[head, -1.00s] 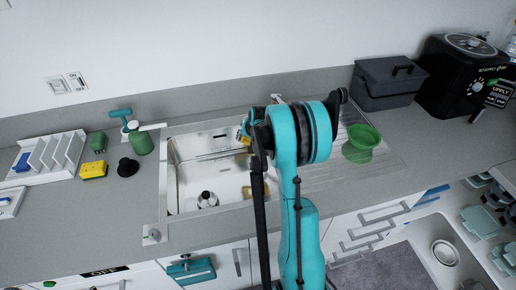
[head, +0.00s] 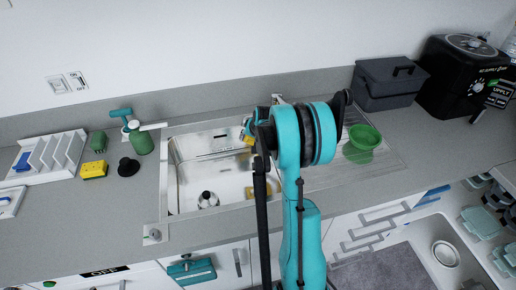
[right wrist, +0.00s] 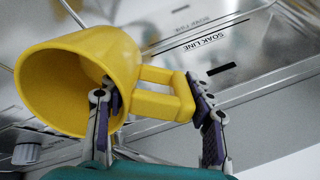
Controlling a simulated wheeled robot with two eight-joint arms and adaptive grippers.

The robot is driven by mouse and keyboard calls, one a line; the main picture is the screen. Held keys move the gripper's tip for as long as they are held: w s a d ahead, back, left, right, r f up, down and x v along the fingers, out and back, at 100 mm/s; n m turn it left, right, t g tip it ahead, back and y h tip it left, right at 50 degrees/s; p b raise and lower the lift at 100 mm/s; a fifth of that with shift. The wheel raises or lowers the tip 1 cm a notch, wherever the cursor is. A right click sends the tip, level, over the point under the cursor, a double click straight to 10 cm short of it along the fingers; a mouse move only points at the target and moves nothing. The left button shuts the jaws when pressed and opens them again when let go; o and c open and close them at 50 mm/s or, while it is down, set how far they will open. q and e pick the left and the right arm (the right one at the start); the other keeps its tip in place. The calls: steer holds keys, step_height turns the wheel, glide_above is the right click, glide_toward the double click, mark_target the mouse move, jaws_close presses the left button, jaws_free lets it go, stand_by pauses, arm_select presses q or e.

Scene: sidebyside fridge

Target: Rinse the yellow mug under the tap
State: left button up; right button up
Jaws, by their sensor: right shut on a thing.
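The yellow mug (right wrist: 55,85) is large in the right wrist view, tilted on its side with its open mouth toward the lower left. My right gripper (right wrist: 158,118) is shut on it around the handle, one finger at the mug's wall and the other at the handle's outer side. In the head view only a small yellow part of the mug (head: 247,131) shows beside my right arm, above the back right of the sink (head: 222,176). My arm hides most of that gripper. The tap is largely hidden; a pale piece behind my arm (head: 277,98) may be part of it. My left gripper is not in view.
A dark-and-white round object (head: 208,199) lies in the sink. A yellow sponge (head: 94,169), a black item (head: 128,167) and a green bottle (head: 142,142) stand left of the sink.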

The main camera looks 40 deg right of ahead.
steer(key=s+a, duration=0.2)
steer(key=s, duration=0.5)
steer(key=shift+a, duration=0.2)
stand_by(1.3)
steer(key=shift+s+a+r+p, duration=0.2)
steer(key=shift+s+r+p, duration=0.2)
steer(key=shift+s+r, duration=0.25)
steer(key=shift+s+a+r+p, duration=0.2)
steer(key=shift+s+r+p, duration=0.15)
steer(key=shift+s+r, duration=0.25)
steer(key=shift+s+a+r+p, duration=0.2)
steer(key=shift+s+r+p, duration=0.25)
steer(key=shift+s, duration=0.35)
steer(key=shift+s+a+r, duration=0.1)
steer(key=shift+s+r, duration=0.15)
steer(key=shift+s, duration=0.1)
